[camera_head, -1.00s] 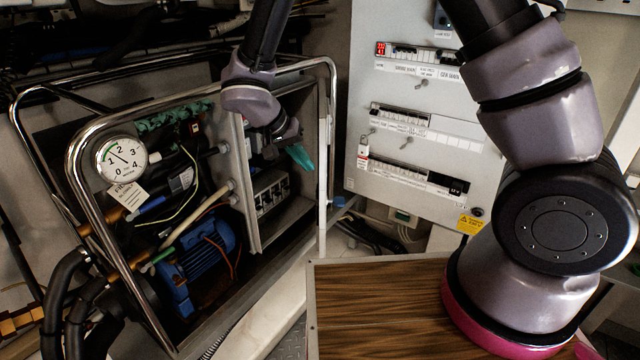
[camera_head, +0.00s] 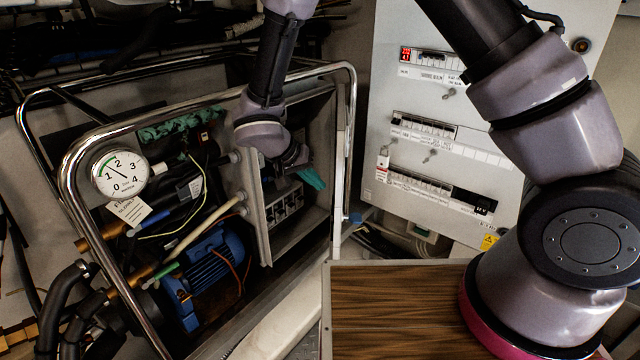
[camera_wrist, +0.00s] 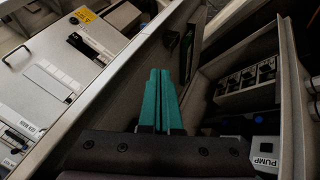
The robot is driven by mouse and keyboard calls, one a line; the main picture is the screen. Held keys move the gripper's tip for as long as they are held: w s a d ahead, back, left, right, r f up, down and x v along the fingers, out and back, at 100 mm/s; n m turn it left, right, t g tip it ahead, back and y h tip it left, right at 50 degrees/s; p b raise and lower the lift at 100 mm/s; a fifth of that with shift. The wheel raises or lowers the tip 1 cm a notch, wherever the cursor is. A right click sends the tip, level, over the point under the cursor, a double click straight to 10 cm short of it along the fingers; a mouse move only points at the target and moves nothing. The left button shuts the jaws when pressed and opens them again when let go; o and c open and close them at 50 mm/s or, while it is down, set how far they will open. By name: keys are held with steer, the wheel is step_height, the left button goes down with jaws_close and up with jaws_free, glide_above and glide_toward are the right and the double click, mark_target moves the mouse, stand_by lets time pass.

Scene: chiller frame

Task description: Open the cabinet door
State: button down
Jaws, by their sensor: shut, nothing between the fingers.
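The cabinet is a grey metal box (camera_head: 254,212) inside the chrome-railed frame, and its front is uncovered. Several switches (camera_head: 285,205) show inside it; they also show in the wrist view (camera_wrist: 245,80). A grey panel that looks like its door (camera_head: 342,165) stands swung out at the box's right side, seen nearly edge-on. In the wrist view its dark face (camera_wrist: 110,115) runs along the left of my fingers. My gripper (camera_head: 313,179) has teal fingers, shut and empty, between the box and this panel. In the wrist view the fingertips (camera_wrist: 160,75) point forward; contact with the panel cannot be told.
A chrome rail (camera_head: 75,190) surrounds the chiller, with a pressure gauge (camera_head: 120,173), pipes and a blue motor (camera_head: 205,270) at left. A white electrical panel (camera_head: 450,120) stands behind at right. A wood-topped surface (camera_head: 395,305) lies in front, beneath my arm.

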glide_above(332, 214)
step_height(332, 214, down, 6)
steer(key=shift+s+a+f, duration=0.1)
steer(key=shift+a+f, duration=0.05)
steer(key=shift+f, duration=0.1)
